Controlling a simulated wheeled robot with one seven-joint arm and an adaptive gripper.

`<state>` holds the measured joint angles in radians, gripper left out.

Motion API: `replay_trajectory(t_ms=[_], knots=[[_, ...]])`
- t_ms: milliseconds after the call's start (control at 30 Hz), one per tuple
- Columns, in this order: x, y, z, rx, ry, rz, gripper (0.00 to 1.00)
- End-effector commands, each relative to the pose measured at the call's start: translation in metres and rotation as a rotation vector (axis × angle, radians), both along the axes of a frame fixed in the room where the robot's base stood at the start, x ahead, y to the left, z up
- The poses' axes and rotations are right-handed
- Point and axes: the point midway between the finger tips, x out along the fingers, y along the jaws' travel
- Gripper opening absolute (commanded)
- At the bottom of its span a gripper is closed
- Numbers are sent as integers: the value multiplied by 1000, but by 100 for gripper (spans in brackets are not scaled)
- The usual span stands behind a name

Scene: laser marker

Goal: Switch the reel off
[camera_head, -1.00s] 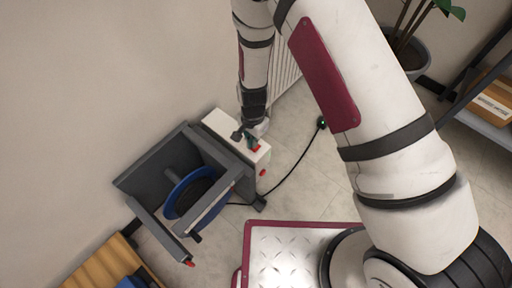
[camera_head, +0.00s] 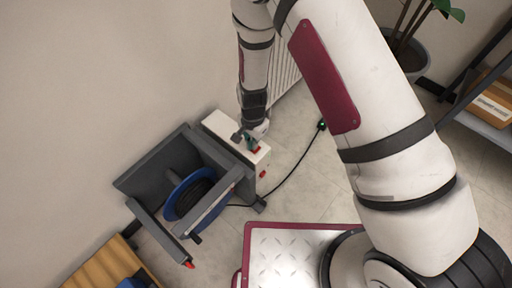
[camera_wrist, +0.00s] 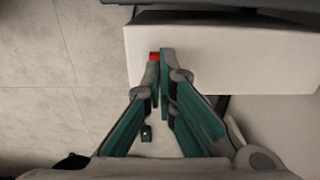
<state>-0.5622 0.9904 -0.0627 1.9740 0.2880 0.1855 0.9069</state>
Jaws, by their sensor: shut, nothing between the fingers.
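The reel (camera_head: 178,207) is blue with dark cable on it and sits in a grey frame on the floor. A white box (camera_head: 219,125) is fixed along the frame's right side and fills the upper part of the wrist view (camera_wrist: 225,45). A small red switch part (camera_head: 257,150) is on top of the box. My gripper (camera_head: 252,145) is shut and empty over the box. In the wrist view, my fingertips (camera_wrist: 160,53) are right at the red part (camera_wrist: 154,57), which is partly hidden. I cannot tell whether they touch it.
A red knob (camera_head: 263,174) sticks out of the box's end. A black cable runs over the floor to a small dark plug (camera_head: 321,126). A wooden pallet (camera_head: 100,265) lies at lower left, a potted plant (camera_head: 412,52) and shelf at right.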

Motion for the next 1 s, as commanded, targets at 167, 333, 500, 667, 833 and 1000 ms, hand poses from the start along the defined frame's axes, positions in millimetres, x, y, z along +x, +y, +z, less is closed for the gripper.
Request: replay_trajectory(t_ms=[167,333,500,667,833,1000], knots=[[0,0,0,0,0,0,0],[0,0,-1,0,0,0,0],[0,0,-3,0,0,0,0],[0,0,-5,0,0,0,0],[0,0,-8,0,0,0,0],[0,0,-10,0,0,0,0]])
